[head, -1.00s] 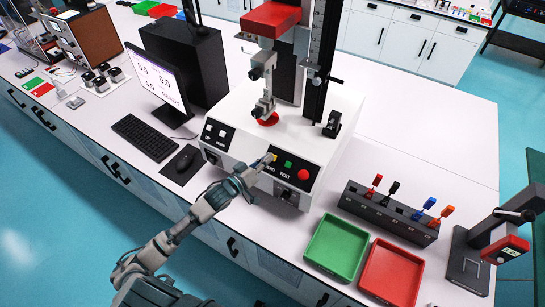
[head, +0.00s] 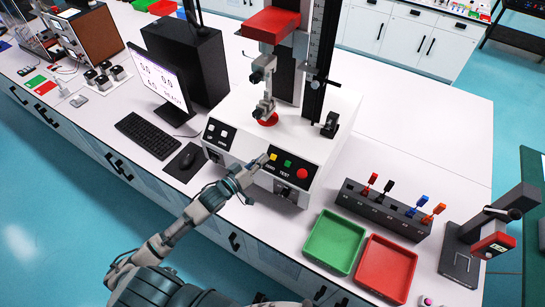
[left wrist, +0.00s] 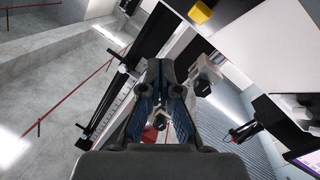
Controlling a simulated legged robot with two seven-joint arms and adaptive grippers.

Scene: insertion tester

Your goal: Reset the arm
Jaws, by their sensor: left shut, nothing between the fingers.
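The insertion tester (head: 255,115) is a white box with a tall column and a red block on top. Its front panel has a yellow button (head: 273,157), a green button (head: 287,164) and a large red button (head: 302,174). My left gripper (head: 261,161) is shut and empty, with its tip just left of the yellow button; I cannot tell if they touch. The left wrist view shows the dark fingers close together (left wrist: 166,72) and a yellow button (left wrist: 200,12) above them. My right gripper is not seen.
A monitor (head: 158,85), keyboard (head: 148,135) and mouse (head: 185,160) stand left of the tester. A green tray (head: 334,243), a red tray (head: 386,269) and a rack (head: 385,208) with coloured pieces are to the right. The bench behind the rack is clear.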

